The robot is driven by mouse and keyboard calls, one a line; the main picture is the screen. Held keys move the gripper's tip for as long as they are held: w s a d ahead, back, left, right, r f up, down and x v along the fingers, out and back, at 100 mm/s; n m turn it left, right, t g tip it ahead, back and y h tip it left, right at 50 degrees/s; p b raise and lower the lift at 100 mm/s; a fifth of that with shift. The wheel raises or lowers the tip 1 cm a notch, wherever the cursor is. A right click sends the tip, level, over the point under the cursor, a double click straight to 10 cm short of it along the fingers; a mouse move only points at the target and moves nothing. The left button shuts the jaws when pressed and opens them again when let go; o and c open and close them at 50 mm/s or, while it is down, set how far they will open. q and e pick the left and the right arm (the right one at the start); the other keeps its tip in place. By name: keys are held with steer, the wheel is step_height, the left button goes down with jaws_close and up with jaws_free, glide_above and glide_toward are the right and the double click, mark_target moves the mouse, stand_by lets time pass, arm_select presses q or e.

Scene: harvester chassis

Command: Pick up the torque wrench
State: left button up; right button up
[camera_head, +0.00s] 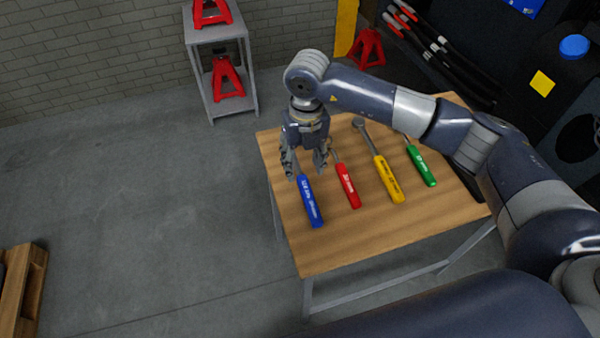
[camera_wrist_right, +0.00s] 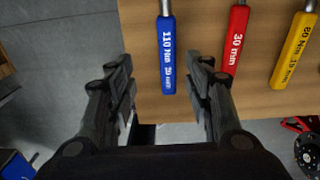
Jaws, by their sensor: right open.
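Several handled tools lie in a row on the wooden table (camera_head: 330,250). The blue-handled one (camera_head: 310,203) reads "110 Nm" in the right wrist view (camera_wrist_right: 167,60). The yellow-handled one (camera_head: 388,180) has a round head and seems to read "60 Nm" in the wrist view (camera_wrist_right: 295,50). Between them is a red-handled tool (camera_head: 347,186) marked "30 mm" in the wrist view (camera_wrist_right: 236,42). My right gripper (camera_head: 305,170) is open and empty, pointing down above the blue tool's upper end and hiding its head. In the wrist view the blue handle is ahead, between the fingers' lines. My left gripper is out of view.
A green-handled tool (camera_head: 420,166) lies right of the yellow one. My right arm spans over the table's far and right side. A grey shelf (camera_head: 216,35) with red jack stands is at the back. A wooden pallet (camera_head: 22,290) lies at lower left. The floor left of the table is clear.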

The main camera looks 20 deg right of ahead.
steer(key=p, duration=0.1)
glide_above(307, 190)
steer(key=f, duration=0.5)
steer(key=shift+a, duration=0.25)
steer(key=f+p, duration=0.1)
steer(key=f, duration=0.1)
steer(key=f+p, duration=0.1)
steer(key=f, duration=0.2)
steer(key=shift+d, duration=0.2)
steer(key=shift+f, duration=0.3)
steer(key=shift+r, duration=0.15)
jaws_close()
